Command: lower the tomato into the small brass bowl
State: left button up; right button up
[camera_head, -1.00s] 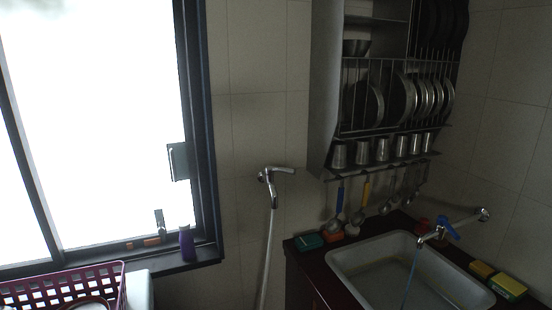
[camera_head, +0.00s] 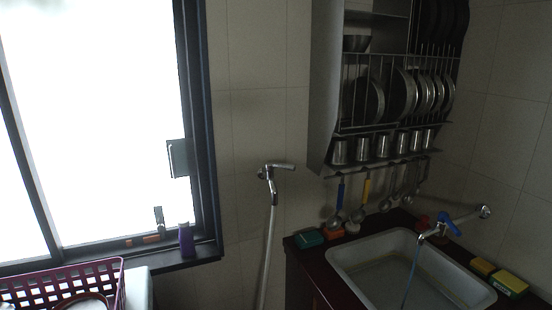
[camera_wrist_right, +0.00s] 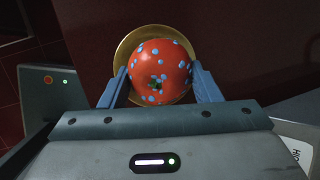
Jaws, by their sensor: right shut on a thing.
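The tomato (camera_wrist_right: 159,72) is red with pale blue dots and a small dark green patch. It sits between the two blue fingers of my right gripper (camera_wrist_right: 158,70) in the right wrist view, and the gripper is shut on it. The small brass bowl (camera_wrist_right: 126,48) shows as a gold rim behind and around the tomato. The tomato covers most of the bowl, and I cannot tell whether it is above the bowl or inside its rim.
A dark red surface (camera_wrist_right: 230,45) lies around the bowl. In the head view, a sink (camera_head: 345,262) with a tap (camera_head: 440,228) is at the right, below a metal dish rack (camera_head: 322,90). A purple basket (camera_head: 118,285) stands at the lower left by the window.

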jog(key=shift+f+b, duration=0.95)
jog(key=shift+f, duration=0.15)
dwell(0.3)
jog(key=o, duration=1.1)
jog(key=shift+c, duration=0.2)
